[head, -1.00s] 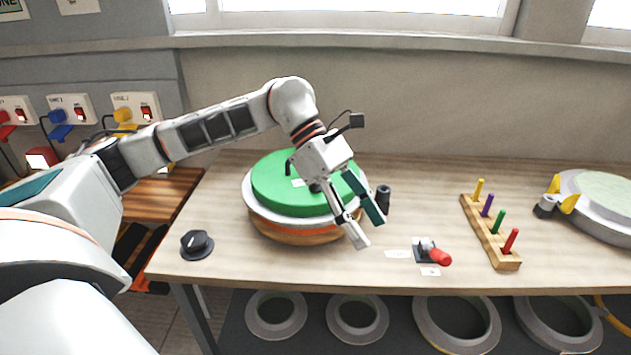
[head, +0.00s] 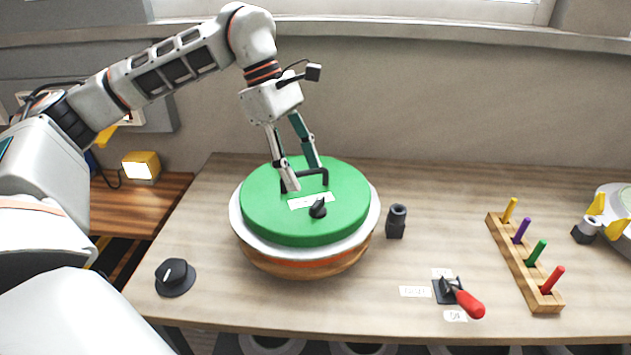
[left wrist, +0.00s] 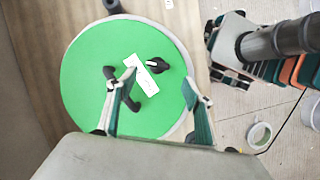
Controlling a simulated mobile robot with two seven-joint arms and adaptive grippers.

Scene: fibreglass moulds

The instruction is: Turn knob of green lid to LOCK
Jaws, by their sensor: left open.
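The green lid (head: 270,215) lies on the round mould (head: 300,262) on the table. Its small black knob (head: 318,208) sits beside a white label (head: 303,203), whose lettering I cannot read. The knob also shows in the left wrist view (left wrist: 158,65), with a white mark on it. A black handle (head: 318,174) stands on the lid behind the label. My left gripper (head: 305,178) is open above the rear of the lid, near the handle and apart from the knob. In the wrist view one finger partly hides the handle. My right gripper is not in view.
A black dial (head: 175,277) is at the table's front left. A black cylinder (head: 397,221) stands right of the mould. A red-handled toggle clamp (head: 462,298), a wooden rack (head: 520,262) with coloured pegs and another mould (head: 625,200) are farther right. The table's back right is clear.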

